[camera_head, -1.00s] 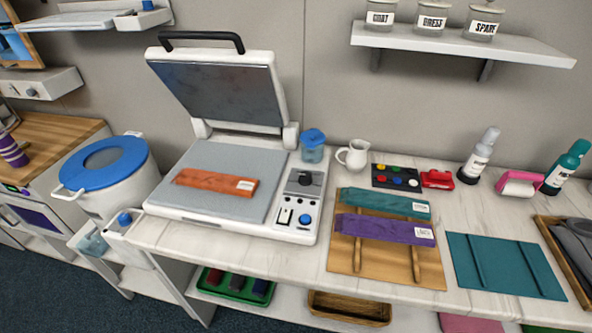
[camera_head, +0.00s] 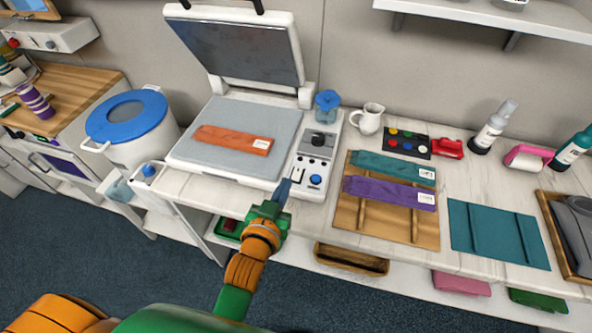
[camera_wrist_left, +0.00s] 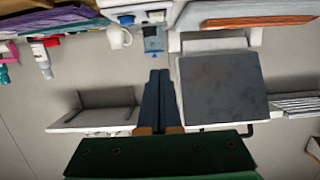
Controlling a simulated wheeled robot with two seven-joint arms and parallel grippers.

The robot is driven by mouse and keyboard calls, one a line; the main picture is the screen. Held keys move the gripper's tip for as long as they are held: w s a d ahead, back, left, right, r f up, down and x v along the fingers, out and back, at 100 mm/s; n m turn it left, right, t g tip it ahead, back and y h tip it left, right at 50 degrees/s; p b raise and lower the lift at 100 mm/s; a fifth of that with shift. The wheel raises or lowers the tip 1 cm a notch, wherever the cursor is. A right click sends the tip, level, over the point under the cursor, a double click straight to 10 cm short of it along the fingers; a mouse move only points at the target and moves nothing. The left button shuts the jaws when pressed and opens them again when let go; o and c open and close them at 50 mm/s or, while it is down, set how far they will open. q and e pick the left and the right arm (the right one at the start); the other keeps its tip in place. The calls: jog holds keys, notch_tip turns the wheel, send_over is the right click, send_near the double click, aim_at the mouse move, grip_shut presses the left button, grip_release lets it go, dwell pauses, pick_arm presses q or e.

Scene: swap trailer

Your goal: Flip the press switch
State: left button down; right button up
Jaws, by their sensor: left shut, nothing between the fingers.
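The press (camera_head: 243,113) stands on the counter with its dark-faced lid (camera_head: 240,52) raised. An orange folded cloth (camera_head: 233,140) with a white label lies on its grey bed. The press's control panel (camera_head: 325,145) carries a dark knob (camera_head: 319,139), a small white switch (camera_head: 299,174) and a blue button (camera_head: 315,181). My left gripper (camera_head: 284,186) is shut and empty, its dark fingertips close to the panel's front left corner near the switch. I cannot tell whether they touch. In the left wrist view the shut fingers (camera_wrist_left: 160,98) show upside down against the wall and the lid (camera_wrist_left: 222,90). My right gripper is not in view.
A blue-lidded white pot (camera_head: 127,118) stands left of the press. A blue container (camera_head: 328,104) and a white jug (camera_head: 370,118) stand behind the panel. A wooden board (camera_head: 345,214) with folded cloths lies to the right. A shelf (camera_head: 500,18) hangs above.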

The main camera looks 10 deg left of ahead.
pick_arm(q)
jog(key=b, duration=0.8)
send_over(296, 177)
notch_tip(296, 177, down, 4)
jog(key=shift+w+r, duration=0.1)
jog(key=shift+r, duration=0.15)
notch_tip(296, 177, down, 2)
jog(key=b, duration=0.3)
jog(key=shift+f, duration=0.25)
jog(key=shift+f+b, duration=0.3)
jog(key=shift+b, duration=0.1)
